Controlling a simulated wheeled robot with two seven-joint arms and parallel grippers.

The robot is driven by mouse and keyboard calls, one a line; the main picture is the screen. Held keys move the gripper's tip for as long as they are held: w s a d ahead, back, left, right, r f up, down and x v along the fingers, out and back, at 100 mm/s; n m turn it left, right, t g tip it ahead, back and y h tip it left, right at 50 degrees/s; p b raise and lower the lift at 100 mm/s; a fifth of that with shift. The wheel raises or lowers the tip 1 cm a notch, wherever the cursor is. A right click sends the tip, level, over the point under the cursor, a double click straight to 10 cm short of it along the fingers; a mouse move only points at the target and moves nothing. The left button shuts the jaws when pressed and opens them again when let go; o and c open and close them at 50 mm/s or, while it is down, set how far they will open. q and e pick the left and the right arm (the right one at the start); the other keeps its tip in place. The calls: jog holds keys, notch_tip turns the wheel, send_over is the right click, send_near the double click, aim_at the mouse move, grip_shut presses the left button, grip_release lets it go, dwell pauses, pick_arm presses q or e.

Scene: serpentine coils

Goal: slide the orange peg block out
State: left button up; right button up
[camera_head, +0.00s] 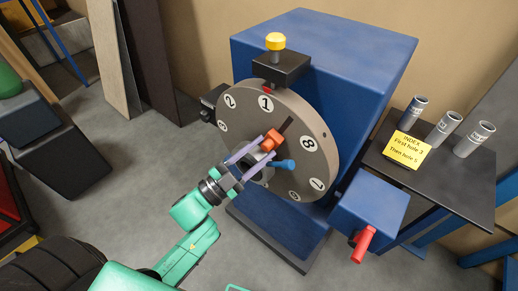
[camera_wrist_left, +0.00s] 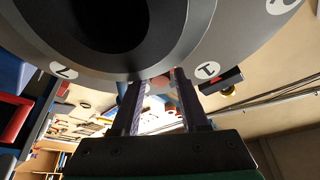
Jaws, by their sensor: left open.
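The orange peg block (camera_head: 271,139) sits on the face of the round grey numbered disc (camera_head: 240,125), near a dark slot. My left gripper (camera_head: 264,149) reaches up from the lower left, with its two pale fingers apart. Its fingertips are close to the orange block; whether they touch it I cannot tell. In the left wrist view, the open fingers (camera_wrist_left: 160,80) point at the disc's rim (camera_wrist_left: 95,75), and a small reddish patch shows between their tips. My right gripper is not in view.
A blue handle (camera_head: 284,163) projects just right of my fingers. A yellow-knobbed black block (camera_head: 280,66) tops the disc. A blue box (camera_head: 370,205) with a red handle (camera_head: 362,244) stands lower right. A dark side table (camera_head: 465,185) holds grey cylinders and a yellow note (camera_head: 408,151).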

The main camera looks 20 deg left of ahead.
pick_arm(q)
grip_shut()
jog(key=shift+f, duration=0.1)
dwell(1.2)
